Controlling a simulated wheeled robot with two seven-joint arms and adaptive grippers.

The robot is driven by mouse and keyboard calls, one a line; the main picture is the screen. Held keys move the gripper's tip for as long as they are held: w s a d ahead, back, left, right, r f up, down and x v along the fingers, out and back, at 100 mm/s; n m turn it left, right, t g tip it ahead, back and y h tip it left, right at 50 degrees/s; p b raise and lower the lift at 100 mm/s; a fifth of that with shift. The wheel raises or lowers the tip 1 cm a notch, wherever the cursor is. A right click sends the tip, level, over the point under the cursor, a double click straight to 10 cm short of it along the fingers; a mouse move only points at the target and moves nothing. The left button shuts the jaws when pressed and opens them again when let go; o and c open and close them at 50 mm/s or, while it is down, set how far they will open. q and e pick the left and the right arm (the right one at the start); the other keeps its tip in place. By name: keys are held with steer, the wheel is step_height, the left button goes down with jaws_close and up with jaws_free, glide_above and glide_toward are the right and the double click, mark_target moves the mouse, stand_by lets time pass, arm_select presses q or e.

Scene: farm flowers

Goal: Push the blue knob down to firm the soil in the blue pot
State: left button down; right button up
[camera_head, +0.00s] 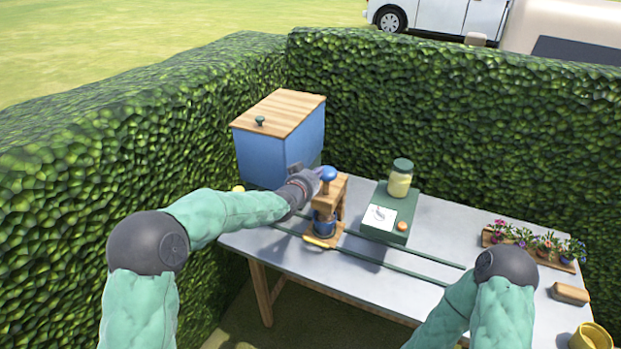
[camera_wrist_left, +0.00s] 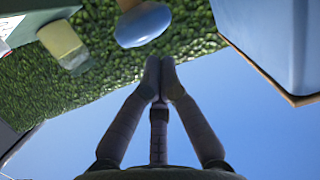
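The blue knob (camera_head: 328,173) tops a wooden press stand (camera_head: 331,203) on the grey table. The blue pot (camera_head: 323,222) stands low in the stand, under the knob; the soil inside cannot be made out. My left gripper (camera_head: 316,172) is beside the knob, on its left, at about its height. In the left wrist view the left gripper (camera_wrist_left: 160,62) has its fingertips together with nothing between them, and the blue knob (camera_wrist_left: 143,25) is just past the tips. I cannot tell whether they touch. My right arm shows at lower right, but its gripper is out of view.
A blue bin (camera_head: 279,140) with a wooden lid stands behind the left arm. A green scale-like box (camera_head: 393,213) with a jar (camera_head: 400,178) is right of the stand. Green rails (camera_head: 390,263) cross the table. A flower tray (camera_head: 530,250) sits at right. Hedges enclose the back and left.

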arm_select(q)
steer(key=shift+v, duration=2.8)
steer(key=shift+d+f, duration=0.1)
steer(key=s+a+f+n+g, duration=0.15)
steer(key=s+f, duration=0.25)
steer(key=f, duration=0.5)
steer(key=s+a+f+g+y, duration=0.1)
steer(key=s+f+g, duration=0.3)
steer(key=f, duration=0.5)
steer(key=s+a+f+n+g, duration=0.1)
steer(key=s+f, duration=0.4)
steer(key=f, duration=0.4)
steer(key=s+f+n+g, duration=0.1)
steer(key=s+f+g, duration=0.1)
steer(key=s+f, duration=0.3)
steer(key=s+f+n+g, duration=0.1)
steer(key=s+f+g, duration=0.2)
steer(key=s, duration=1.1)
steer(key=s+f+n+g, duration=0.2)
steer(key=s+f, duration=0.5)
steer(key=s, duration=0.2)
steer(key=shift+s+f, duration=0.35)
